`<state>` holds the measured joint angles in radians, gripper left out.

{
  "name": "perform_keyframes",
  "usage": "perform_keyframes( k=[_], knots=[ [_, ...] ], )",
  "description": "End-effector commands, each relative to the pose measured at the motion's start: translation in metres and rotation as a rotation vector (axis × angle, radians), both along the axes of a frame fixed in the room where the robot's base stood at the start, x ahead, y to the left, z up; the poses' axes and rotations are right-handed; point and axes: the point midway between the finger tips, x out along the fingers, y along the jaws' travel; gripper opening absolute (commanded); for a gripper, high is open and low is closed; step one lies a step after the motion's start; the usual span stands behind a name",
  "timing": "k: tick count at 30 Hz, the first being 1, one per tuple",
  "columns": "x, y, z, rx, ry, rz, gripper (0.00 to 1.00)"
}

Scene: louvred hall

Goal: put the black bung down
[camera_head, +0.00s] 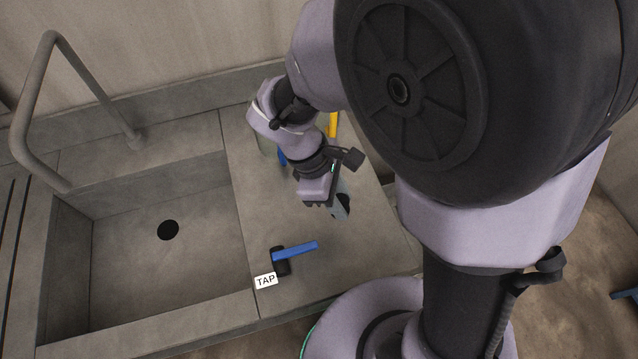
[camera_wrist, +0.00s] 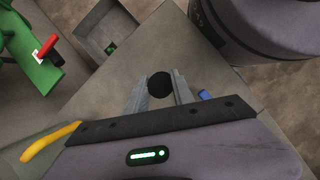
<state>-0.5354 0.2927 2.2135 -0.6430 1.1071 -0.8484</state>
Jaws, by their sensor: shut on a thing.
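The black bung (camera_wrist: 160,84) shows as a dark round shape between the two grey fingers of my gripper (camera_wrist: 158,88) in the wrist view. The fingers are shut on its sides. In the head view my gripper (camera_head: 341,200) points down over the right part of the grey counter (camera_head: 360,255), and the bung (camera_head: 344,206) is a small dark patch at the fingertips, partly hidden. I cannot tell whether its underside touches the counter.
A sink basin (camera_head: 130,265) with a dark drain hole (camera_head: 168,230) lies to the left, under a bent pipe (camera_head: 40,95). A blue tap lever (camera_head: 298,251) with a TAP label (camera_head: 265,281) stands near the counter's front. A yellow item (camera_head: 333,124) is behind my arm.

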Motion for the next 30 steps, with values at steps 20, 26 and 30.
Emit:
perform_keyframes(
  k=[20, 26, 30],
  knots=[
    [0.0, 0.0, -0.092, 0.0, 0.001, -0.004, 0.0],
    [0.0, 0.0, -0.095, 0.0, 0.001, -0.004, 0.49],
    [0.0, 0.0, -0.094, 0.0, 0.001, -0.004, 0.51]
  ],
)
